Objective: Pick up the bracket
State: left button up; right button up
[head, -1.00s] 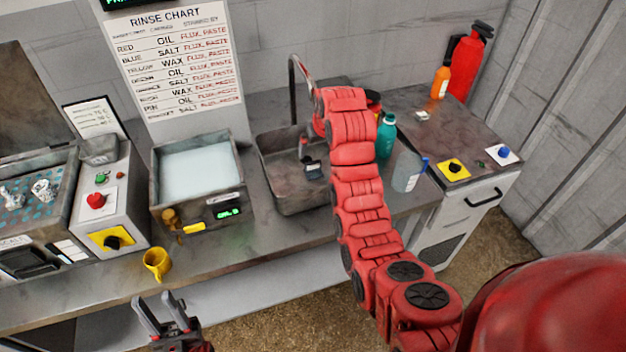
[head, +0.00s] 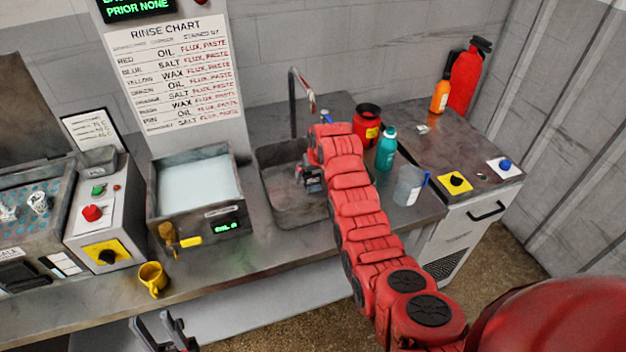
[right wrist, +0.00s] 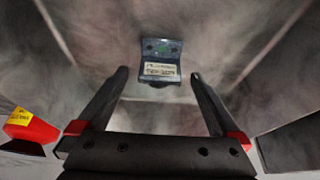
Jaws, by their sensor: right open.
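The bracket (right wrist: 160,48) is a small dark blue-grey angled piece with a pale label and a green mark. In the right wrist view it lies inside the grey sink basin (head: 290,212), ahead of my right gripper (right wrist: 159,74). That gripper is open, its two fingers apart with the bracket beyond and between their tips, no contact visible. In the head view the right arm reaches into the sink and its gripper and wrist mostly hide the bracket. My left gripper (head: 153,320) is open and empty, low in front of the counter edge.
Right of the sink stand a teal bottle (head: 386,148), a clear jug (head: 408,185) and a red can (head: 367,124). The tap (head: 293,102) rises behind the basin. A liquid-filled tank (head: 198,183) is left of it.

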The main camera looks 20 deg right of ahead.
jog(key=shift+w+f, duration=0.2)
jog(key=shift+f, duration=0.3)
grip_shut()
